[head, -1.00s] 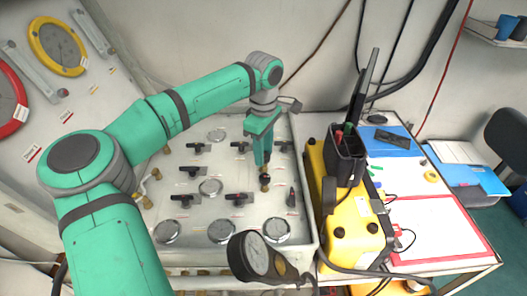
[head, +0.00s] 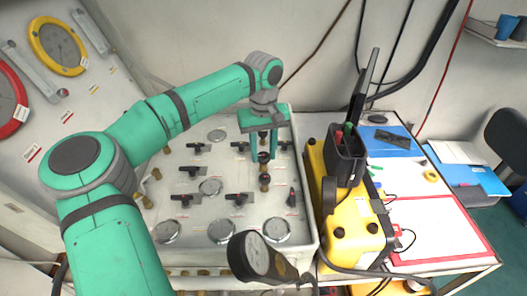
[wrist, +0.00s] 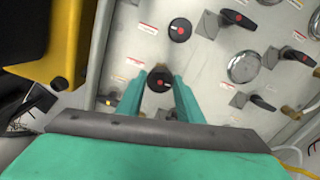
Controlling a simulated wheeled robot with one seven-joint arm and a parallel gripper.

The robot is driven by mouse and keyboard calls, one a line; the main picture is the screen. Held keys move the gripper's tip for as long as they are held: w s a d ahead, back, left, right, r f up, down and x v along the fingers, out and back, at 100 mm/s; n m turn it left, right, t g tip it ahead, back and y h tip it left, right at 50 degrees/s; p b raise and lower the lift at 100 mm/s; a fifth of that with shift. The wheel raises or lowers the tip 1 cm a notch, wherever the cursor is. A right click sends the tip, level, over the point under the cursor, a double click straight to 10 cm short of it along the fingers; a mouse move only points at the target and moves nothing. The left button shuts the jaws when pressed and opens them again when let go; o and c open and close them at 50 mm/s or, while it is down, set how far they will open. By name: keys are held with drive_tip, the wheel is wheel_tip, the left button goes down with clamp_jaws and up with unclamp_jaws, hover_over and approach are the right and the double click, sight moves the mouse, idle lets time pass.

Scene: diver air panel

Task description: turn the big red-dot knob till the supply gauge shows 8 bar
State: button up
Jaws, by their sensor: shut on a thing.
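In the wrist view a black round knob with a red dot (wrist: 160,79) sits between the two teal fingers of my gripper (wrist: 160,84), which is shut on it. In the head view my gripper (head: 263,157) points down onto the right part of the panel, and its fingers partly hide this knob. A second black red-dot knob (wrist: 180,29) stands apart from it, nearer the panel's front; it also shows in the head view (head: 264,183). Several round gauges, such as the front right one (head: 277,231), lie on the panel. Their needles and labels are too small to read.
Several black lever handles (head: 237,198) stand on the grey panel (head: 190,210) left of my gripper. A yellow case (head: 345,225) stands close to the panel's right side. A dark-cased gauge (head: 257,256) sticks up at the front edge.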

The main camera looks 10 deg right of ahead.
sight(263, 156)
drive_tip(key=shift+r+m, duration=0.1)
drive_tip(key=shift+m, duration=0.4)
drive_tip(key=o, duration=1.1)
drive_tip(key=shift+c, duration=0.2)
wheel_tip(263, 156, up, 11)
